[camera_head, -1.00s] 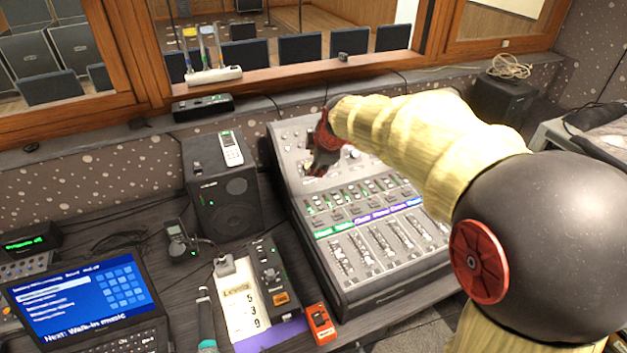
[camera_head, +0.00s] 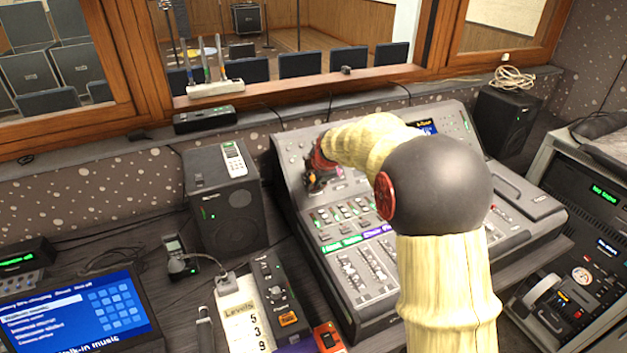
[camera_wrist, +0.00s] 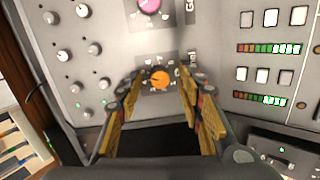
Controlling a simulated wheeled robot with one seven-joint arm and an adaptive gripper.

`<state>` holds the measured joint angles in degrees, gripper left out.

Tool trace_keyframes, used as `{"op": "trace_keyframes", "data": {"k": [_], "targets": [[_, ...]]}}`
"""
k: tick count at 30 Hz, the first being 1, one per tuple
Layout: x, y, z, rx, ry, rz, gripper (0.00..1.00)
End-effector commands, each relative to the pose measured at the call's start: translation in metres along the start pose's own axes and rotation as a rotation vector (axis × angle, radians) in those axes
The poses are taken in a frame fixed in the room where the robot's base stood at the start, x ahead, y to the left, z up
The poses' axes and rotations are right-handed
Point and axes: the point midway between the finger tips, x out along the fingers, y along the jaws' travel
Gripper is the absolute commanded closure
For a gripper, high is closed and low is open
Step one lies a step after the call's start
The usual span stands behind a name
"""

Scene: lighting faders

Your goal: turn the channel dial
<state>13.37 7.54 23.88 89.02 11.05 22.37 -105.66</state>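An orange dial (camera_wrist: 159,80) is on the grey upright panel of the mixing desk (camera_head: 290,150), with small markings around it. My gripper (camera_wrist: 158,88) is open, with one finger left and one right of the orange dial in the wrist view. Gaps show between the dial and both fingers, and I cannot tell how near the fingertips are to the panel. A pink dial (camera_wrist: 150,5) is above it. I cannot read which is the channel dial.
Small grey knobs (camera_wrist: 82,10) are left of the fingers, and white buttons (camera_wrist: 298,15) with level meters are at right. Faders (camera_head: 350,275) lie below the panel. A black speaker (camera_head: 225,200) stands left of the desk, and a laptop (camera_head: 75,315) is at lower left.

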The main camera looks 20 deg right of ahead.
Motion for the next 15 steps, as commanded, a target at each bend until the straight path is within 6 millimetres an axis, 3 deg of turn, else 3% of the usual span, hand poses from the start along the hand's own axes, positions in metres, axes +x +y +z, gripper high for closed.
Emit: {"op": "trace_keyframes", "data": {"k": [8,15], "targets": [[0.0006,0.0008,-0.0001,0.0,0.0,0.001,0.63],[0.0005,0.0006,-0.0001,0.0,0.0,0.001,0.77]]}}
